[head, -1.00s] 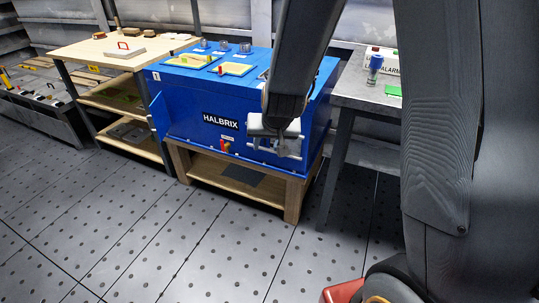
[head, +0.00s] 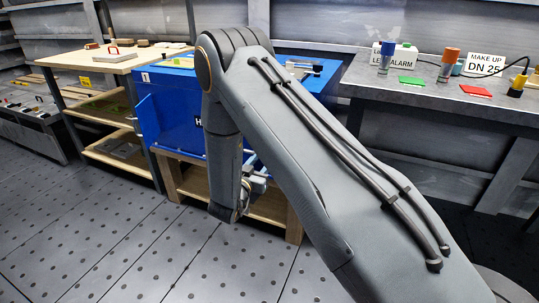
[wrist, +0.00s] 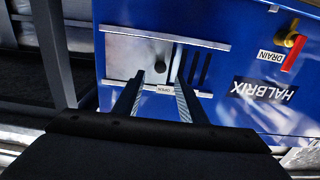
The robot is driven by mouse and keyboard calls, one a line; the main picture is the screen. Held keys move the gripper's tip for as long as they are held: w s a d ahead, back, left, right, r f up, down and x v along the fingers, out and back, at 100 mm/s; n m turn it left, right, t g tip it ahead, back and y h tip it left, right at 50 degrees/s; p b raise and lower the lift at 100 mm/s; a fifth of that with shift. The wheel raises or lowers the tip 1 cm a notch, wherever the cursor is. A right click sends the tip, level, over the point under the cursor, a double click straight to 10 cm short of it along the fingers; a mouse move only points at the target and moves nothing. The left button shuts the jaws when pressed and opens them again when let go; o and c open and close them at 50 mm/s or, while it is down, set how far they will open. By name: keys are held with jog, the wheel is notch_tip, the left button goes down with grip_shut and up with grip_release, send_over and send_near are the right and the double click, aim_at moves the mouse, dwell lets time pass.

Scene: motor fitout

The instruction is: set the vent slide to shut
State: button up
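The vent slide (wrist: 125,55) is a pale metal plate between two rails on the blue cabinet front (wrist: 225,60). A dark round knob (wrist: 160,65) stands on it. Dark vent slots (wrist: 197,65) show uncovered to the right of the plate in the wrist view. A small label, seemingly reading OPEN (wrist: 166,88), sits below the knob. My gripper (wrist: 160,78) is open, its two fingers apart on either side of the knob in the picture; contact cannot be told. In the head view, my arm hides the slide, and my gripper (head: 256,183) shows low before the cabinet.
A drain valve (wrist: 291,50) with a red handle is on the same cabinet front. A wooden bench (head: 100,60) stands left of the cabinet. A grey table (head: 430,90) with a blue and an orange-topped item stands right. The floor (head: 120,240) in front is clear.

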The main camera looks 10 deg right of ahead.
jog(key=b+x, duration=0.1)
jog(key=x, duration=0.5)
jog(key=shift+w, duration=0.2)
jog(key=shift+d, duration=0.1)
grip_shut()
